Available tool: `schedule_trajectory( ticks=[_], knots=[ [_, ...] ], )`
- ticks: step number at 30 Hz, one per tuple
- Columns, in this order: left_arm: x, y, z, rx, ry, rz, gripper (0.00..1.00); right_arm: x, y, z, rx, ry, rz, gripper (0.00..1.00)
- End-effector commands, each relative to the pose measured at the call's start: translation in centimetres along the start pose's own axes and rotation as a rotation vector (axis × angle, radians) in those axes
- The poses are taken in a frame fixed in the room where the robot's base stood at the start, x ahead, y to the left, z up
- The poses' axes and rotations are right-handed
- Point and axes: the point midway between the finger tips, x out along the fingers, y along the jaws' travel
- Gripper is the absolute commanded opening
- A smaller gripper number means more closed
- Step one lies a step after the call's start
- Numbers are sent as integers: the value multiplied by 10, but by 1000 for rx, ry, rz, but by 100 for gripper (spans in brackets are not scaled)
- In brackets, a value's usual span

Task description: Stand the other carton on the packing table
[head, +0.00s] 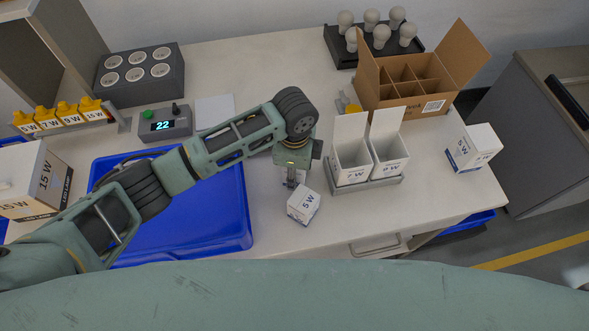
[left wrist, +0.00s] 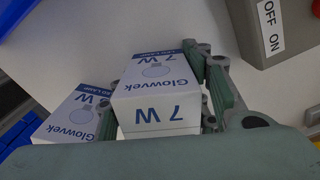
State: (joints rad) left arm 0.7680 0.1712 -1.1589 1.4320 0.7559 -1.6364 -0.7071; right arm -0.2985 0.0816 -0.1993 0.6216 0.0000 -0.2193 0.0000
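Another white carton (head: 473,147) is at the table's right. My right gripper is out of view.
Two open cartons stand in a grey holder (head: 367,188) right of my gripper. Behind are a divided cardboard box (head: 427,103) and a dark bulb tray (head: 340,47). A blue tray (head: 225,215) lies left under my arm. Free table lies between the holder and the right carton.

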Motion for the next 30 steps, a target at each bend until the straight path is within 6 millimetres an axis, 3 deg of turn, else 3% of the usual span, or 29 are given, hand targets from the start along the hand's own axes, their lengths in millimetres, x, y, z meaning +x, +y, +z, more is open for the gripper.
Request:
schedule_trajectory(
  ticks=[5,17,30],
  knots=[
    [0,0,0,0,0,0,62,0,-2,0,1,0,-3,62],
    [-7,0,0,1,2,-2,62,0,-4,1,1,-2,-5,62],
    [-92,-1,-1,1,3,-4,62,14,-4,4,0,-4,-4,62]
  ],
)
